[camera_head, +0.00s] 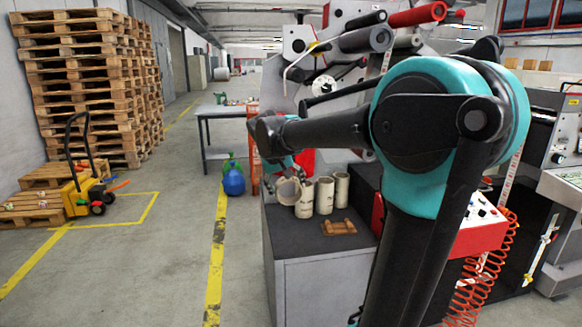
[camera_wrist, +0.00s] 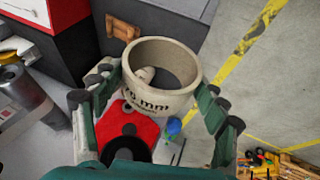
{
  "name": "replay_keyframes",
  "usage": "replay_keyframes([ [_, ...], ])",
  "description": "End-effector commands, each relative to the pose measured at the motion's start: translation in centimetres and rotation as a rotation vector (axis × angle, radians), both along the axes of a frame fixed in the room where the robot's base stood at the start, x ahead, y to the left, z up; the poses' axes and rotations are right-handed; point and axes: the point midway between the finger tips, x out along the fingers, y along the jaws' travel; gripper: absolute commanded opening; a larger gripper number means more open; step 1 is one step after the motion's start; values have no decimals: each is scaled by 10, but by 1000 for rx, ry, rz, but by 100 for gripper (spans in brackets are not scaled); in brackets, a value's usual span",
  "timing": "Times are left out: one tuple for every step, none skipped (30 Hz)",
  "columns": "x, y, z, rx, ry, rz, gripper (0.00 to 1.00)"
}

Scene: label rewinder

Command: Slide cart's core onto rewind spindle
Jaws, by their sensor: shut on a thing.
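My gripper (camera_head: 280,165) is shut on a cream cardboard core (camera_head: 288,191), held tilted beside the standing cores above the cart. In the wrist view the held core (camera_wrist: 162,100) is a hollow ring with black "mm" lettering, between the teal fingers of my gripper (camera_wrist: 160,85). The grey cart (camera_head: 325,275) has a dark top. Other cream cores stand on it (camera_head: 304,199) (camera_head: 324,195) (camera_head: 341,189). The rewinder (camera_head: 350,85) stands behind with several rollers. I cannot tell which of its shafts is the rewind spindle; my arm covers part of the machine.
A brown wooden cradle (camera_head: 338,228) lies on the cart top. A blue container (camera_head: 233,181) stands on the floor beyond the cart. A grey table (camera_head: 222,112) stands farther back. Pallets (camera_head: 85,85) are stacked at left.

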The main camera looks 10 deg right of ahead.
Motion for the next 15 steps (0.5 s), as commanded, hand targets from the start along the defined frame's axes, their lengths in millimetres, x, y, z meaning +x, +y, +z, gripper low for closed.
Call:
replay_keyframes([
  [-11,1,20,0,0,7,45],
  [-17,1,30,0,0,10,45],
  [-24,1,42,1,0,15,45],
  [-29,2,51,0,0,18,45],
  [-34,2,58,0,0,22,45],
  [-40,2,67,0,0,25,45],
  [-44,2,72,0,0,26,45],
  [-47,1,77,0,0,28,45],
  [-51,1,82,0,0,30,45],
  [-53,1,86,0,-1,31,45],
  [-55,1,88,0,0,32,45],
  [-56,1,90,0,0,32,45],
  [-57,1,91,0,0,33,45],
  [-57,0,92,0,0,33,45],
  [-56,1,92,0,0,33,45],
])
